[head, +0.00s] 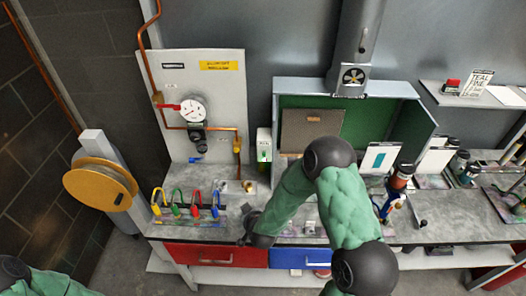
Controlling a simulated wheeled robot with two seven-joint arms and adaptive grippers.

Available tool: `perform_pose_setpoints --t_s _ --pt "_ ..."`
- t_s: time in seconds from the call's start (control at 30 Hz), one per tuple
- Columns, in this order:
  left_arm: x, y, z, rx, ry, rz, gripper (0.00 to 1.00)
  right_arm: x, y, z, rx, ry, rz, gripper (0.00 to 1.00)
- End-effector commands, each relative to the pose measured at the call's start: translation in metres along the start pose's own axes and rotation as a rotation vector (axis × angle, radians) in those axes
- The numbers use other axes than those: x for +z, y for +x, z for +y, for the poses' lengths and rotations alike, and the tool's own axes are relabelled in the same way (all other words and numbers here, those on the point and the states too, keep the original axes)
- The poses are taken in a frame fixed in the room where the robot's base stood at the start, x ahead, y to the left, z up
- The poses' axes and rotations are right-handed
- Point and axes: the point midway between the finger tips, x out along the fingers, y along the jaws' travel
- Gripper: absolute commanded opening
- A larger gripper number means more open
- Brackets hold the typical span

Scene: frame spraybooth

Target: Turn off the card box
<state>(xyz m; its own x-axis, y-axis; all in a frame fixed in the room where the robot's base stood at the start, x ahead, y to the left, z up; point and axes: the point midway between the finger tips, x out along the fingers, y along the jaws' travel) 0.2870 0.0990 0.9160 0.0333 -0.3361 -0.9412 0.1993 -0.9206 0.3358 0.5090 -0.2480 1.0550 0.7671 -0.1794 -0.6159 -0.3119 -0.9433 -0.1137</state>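A narrow white box (264,146) with a green mark stands upright at the left side of the spray booth. It may be the card box, but its label and switch are too small to read. My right arm bends over the middle of the bench, and its dark gripper (249,224) is low near the front edge, below and apart from the white box. The gripper is small and partly hidden by my wrist, so its opening cannot be told. Only part of my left arm shows in the bottom left corner; its gripper is out of view.
A gauge panel (223,92) with copper pipe stands at the back left. Several coloured padlocks (178,206) stand on the bench left of my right gripper. The green-lined booth (407,128) is behind my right arm. Jars and cards crowd the right side.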

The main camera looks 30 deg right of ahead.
Motion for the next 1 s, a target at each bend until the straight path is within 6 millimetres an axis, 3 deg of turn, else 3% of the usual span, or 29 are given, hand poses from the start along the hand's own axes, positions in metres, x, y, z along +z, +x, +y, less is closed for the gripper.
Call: perform_pose_setpoints --t_s 0.1,0.3,0.5,0.7,1.0 --pt "0.000 0.000 0.000 0.000 0.000 0.000 0.45 -0.044 -0.006 0.008 0.048 -0.007 0.134 0.00" --pt "0.000 0.000 0.000 0.000 0.000 0.000 0.45 -0.106 -0.025 0.024 0.142 -0.014 0.335 0.00" --pt "0.000 0.000 0.000 0.000 0.000 0.000 0.45 -0.146 -0.046 0.036 0.220 -0.015 0.475 0.00" --pt "0.000 0.000 0.000 0.000 0.000 0.000 0.45 -0.162 -0.057 0.043 0.257 -0.013 0.532 0.00" --pt "0.000 0.000 0.000 0.000 0.000 0.000 0.45 -0.163 -0.057 0.043 0.261 -0.014 0.537 0.00"
